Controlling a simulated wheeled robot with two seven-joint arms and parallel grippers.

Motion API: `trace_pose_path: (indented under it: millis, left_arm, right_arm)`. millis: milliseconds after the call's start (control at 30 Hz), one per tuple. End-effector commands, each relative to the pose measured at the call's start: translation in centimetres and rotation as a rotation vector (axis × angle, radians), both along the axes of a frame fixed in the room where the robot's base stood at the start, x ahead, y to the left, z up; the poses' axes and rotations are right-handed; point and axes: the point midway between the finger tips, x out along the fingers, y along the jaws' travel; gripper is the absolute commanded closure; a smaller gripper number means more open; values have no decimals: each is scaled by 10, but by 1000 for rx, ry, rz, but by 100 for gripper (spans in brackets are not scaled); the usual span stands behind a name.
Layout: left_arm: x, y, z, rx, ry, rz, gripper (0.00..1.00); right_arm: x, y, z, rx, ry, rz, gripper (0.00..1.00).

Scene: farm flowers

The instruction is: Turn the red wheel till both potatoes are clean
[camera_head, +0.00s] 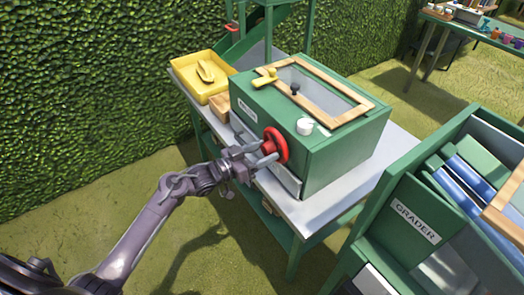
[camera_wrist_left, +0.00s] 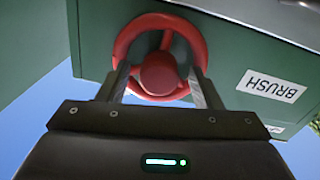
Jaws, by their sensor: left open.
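The red wheel (camera_head: 275,145) is on the front of a green box labelled as the brush (camera_head: 318,160), which stands on a grey-topped table. My left gripper (camera_head: 262,158) is open at the wheel. In the left wrist view its two fingers (camera_wrist_left: 160,88) stand on either side of the red hub (camera_wrist_left: 159,73), in front of or overlapping the wheel's rim (camera_wrist_left: 125,40). I cannot tell whether the fingers touch the wheel. No potatoes are visible; the inside of the box is unclear through its framed lid window (camera_head: 312,92). My right gripper is not in view.
A yellow tray (camera_head: 190,85) stands at the table's back left. A green grader (camera_head: 415,222) stands close at the right. A hedge (camera_head: 90,90) lies behind.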

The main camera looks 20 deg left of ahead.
Motion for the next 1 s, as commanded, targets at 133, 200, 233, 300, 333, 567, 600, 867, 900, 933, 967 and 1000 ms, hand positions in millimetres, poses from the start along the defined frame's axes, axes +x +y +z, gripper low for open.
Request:
trace_pose_path:
  millis: [133, 200, 233, 300, 333, 567, 600, 867, 900, 933, 967, 1000]
  left_arm:
    - [0, 0, 0, 0, 0, 0, 41]
    - [0, 0, 0, 0, 0, 0, 42]
    - [0, 0, 0, 0, 0, 0, 46]
    - [0, 0, 0, 0, 0, 0, 55]
    - [0, 0, 0, 0, 0, 0, 59]
    - [0, 0, 0, 0, 0, 1, 86]
    - [0, 0, 0, 0, 0, 1, 86]
    - [0, 0, -1, 37, -29, 0, 86]
    - [0, 0, -1, 51, -40, 0, 86]
    - [0, 0, -1, 62, -49, 0, 86]
    - [0, 0, -1, 76, -59, -1, 86]
    - [0, 0, -1, 96, -74, -1, 86]
  right_arm:
    - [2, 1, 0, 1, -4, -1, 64]
    - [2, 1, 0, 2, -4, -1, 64]
    - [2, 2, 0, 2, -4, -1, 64]
    - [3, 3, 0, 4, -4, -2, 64]
    - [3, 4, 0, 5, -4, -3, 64]
    - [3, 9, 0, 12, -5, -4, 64]
    - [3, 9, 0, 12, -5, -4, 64]
    - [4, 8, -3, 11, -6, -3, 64]
    - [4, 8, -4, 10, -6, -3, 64]
    - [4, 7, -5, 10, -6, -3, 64]
    - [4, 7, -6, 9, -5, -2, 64]
    - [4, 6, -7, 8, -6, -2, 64]
